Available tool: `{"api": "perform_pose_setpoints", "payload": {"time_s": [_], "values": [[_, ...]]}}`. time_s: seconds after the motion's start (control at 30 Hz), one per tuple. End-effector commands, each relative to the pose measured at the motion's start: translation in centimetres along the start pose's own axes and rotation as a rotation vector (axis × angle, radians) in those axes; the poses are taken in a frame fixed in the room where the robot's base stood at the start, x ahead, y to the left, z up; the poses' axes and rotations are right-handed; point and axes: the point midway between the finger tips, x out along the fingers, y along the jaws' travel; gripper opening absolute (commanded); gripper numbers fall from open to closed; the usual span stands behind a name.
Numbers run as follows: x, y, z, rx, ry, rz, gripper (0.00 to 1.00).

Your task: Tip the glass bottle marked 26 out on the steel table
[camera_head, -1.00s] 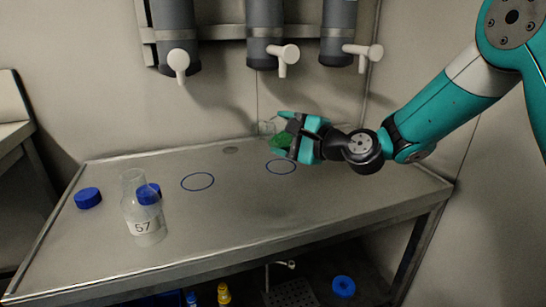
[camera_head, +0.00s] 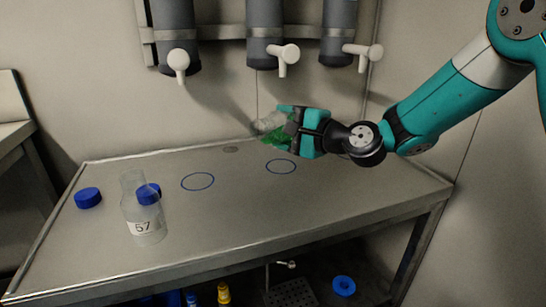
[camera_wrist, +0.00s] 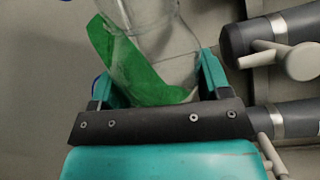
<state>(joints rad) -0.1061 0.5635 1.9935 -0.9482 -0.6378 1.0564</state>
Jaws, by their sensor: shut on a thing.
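My gripper (camera_head: 290,132) is shut on a clear glass bottle (camera_head: 268,122) holding green liquid (camera_head: 279,136). The bottle is above the back of the steel table (camera_head: 230,215), tilted, its mouth end toward the left. In the wrist view the bottle (camera_wrist: 182,55) sits between both fingers of my gripper (camera_wrist: 160,82), and the green liquid (camera_wrist: 130,72) lies slanted along one side. No number on it can be read in either view. I see no liquid on the table.
Another clear bottle marked 57 (camera_head: 144,218) stands at the table's left, near blue caps (camera_head: 88,197). Two blue rings (camera_head: 197,181) are drawn on the table. Grey dispensers with white taps (camera_head: 284,54) hang above.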

Motion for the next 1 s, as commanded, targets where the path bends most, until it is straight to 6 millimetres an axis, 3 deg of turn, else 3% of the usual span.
{"api": "perform_pose_setpoints", "payload": {"time_s": [1.0], "values": [[-0.1, -1.4, 0.4, -0.159, 0.010, -0.001, 0.34]]}}
